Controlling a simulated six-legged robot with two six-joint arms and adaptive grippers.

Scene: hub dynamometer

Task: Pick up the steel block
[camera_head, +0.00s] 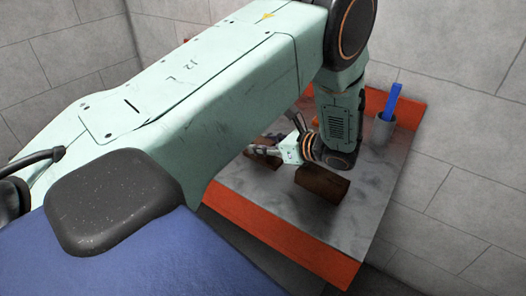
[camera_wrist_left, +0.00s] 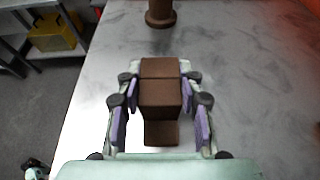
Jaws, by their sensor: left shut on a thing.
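The steel block (camera_wrist_left: 160,97) looks rusty brown and boxy, with a stepped shape, in the left wrist view. It sits between the purple-padded fingers of my left gripper (camera_wrist_left: 160,112), which is shut on it. In the head view my left gripper (camera_head: 279,138) is low over the table and points left. A dark bit of the held block shows between its fingers there, mostly hidden by my arm. Whether the block touches the tabletop is not clear. My right gripper is not in view.
The grey tabletop (camera_head: 365,200) has orange edges. A second brown block (camera_head: 322,184) lies beside my left wrist. A grey cup (camera_head: 382,131) with a blue stick (camera_head: 392,100) stands at the right. A brown round post (camera_wrist_left: 160,14) stands beyond the gripper. A yellow box (camera_wrist_left: 56,34) is off the table.

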